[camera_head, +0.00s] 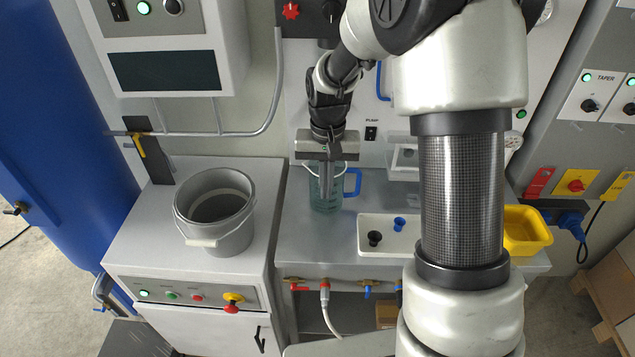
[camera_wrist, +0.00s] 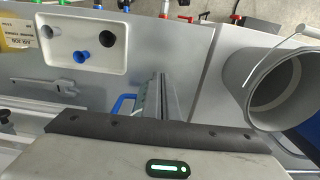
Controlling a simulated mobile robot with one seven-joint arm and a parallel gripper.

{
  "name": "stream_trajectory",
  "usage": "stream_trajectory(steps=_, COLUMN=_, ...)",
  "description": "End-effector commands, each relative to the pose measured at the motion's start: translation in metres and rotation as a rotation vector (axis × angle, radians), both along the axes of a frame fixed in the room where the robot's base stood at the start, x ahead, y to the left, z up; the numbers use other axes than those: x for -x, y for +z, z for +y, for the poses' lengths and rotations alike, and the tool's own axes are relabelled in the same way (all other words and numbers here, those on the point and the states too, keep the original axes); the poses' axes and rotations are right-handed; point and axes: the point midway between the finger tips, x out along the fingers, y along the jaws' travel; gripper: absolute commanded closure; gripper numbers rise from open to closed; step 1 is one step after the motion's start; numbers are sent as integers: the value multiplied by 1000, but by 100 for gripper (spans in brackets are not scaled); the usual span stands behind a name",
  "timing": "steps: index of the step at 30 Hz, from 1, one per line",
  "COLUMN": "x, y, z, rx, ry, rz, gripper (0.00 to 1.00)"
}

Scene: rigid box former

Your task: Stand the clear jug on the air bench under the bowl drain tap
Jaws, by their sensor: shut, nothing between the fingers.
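The clear jug (camera_head: 335,203), greenish with a blue handle (camera_head: 353,182), stands upright on the grey bench top (camera_head: 293,225), near its back left. My gripper (camera_head: 324,188) points down at the jug, its shut fingers overlapping the jug in the head view. I cannot tell whether they are inside it or in front of it. In the wrist view the shut fingers (camera_wrist: 162,96) hide most of the jug (camera_wrist: 143,106). Taps with red handles (camera_head: 298,287) and a blue handle (camera_head: 368,291) line the bench front; which one is the bowl drain tap is unclear.
A grey bucket (camera_head: 231,238) stands on the cabinet to the left. A white tray (camera_head: 375,222) with black and blue small parts lies right of the jug. A yellow bin (camera_head: 527,231) is farther right. A white hose (camera_head: 328,313) hangs below the bench front.

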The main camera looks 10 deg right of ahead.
Motion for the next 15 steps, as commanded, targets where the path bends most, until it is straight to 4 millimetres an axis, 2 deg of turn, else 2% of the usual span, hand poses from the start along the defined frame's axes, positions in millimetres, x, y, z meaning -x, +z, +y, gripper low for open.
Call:
stream_trajectory(steps=12, x=2, y=-85, z=0, rx=0, ry=1, rz=6, gripper=100)
stream_trajectory(steps=14, x=0, y=-93, z=0, rx=-1, ry=0, rz=3, gripper=100)
stream_trajectory(steps=15, x=-10, y=-89, z=-2, rx=-1, ry=-1, rz=-1, gripper=100)
